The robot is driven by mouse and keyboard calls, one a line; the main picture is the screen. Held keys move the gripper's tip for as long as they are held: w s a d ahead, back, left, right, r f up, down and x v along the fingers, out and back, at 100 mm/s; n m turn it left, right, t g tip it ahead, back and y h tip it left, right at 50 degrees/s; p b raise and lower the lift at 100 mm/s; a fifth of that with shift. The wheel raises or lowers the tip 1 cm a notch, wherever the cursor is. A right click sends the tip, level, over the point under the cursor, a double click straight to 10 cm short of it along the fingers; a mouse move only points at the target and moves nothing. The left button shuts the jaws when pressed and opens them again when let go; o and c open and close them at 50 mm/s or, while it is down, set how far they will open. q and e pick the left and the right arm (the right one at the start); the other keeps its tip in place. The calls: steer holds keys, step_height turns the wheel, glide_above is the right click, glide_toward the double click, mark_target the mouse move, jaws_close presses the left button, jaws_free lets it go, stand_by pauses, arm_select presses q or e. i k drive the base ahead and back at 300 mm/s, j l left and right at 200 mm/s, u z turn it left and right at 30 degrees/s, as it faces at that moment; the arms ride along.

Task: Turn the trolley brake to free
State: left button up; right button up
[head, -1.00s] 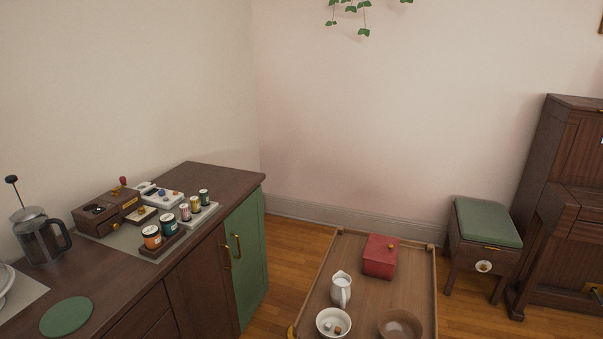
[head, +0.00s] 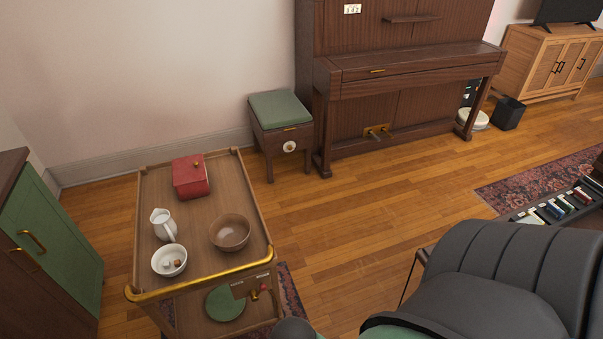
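The wooden trolley (head: 196,259) stands left of centre, with a brass handle bar (head: 205,282) along its near end. Below the bar is a small label plate (head: 243,286) with marks too small to read. A small red-tipped part (head: 263,287) sits at the plate's right end. It looks like the brake control, but I cannot tell its setting. Neither gripper shows.
The trolley's top carries a red box (head: 190,178), white jug (head: 163,224), white bowl (head: 169,260) and brown bowl (head: 230,232). A green-doored cabinet (head: 55,245) is left. A dark chair (head: 500,275) fills the near right. Wooden floor (head: 370,225) is open between trolley and piano (head: 400,100).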

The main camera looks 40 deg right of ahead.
mark_target(259, 293)
steer(key=z, duration=0.8)
steer(key=k+l+z, duration=0.2)
steer(key=k, duration=0.25)
steer(key=k+l+z, duration=0.2)
steer(key=k+l, duration=0.15)
steer(key=k, duration=0.1)
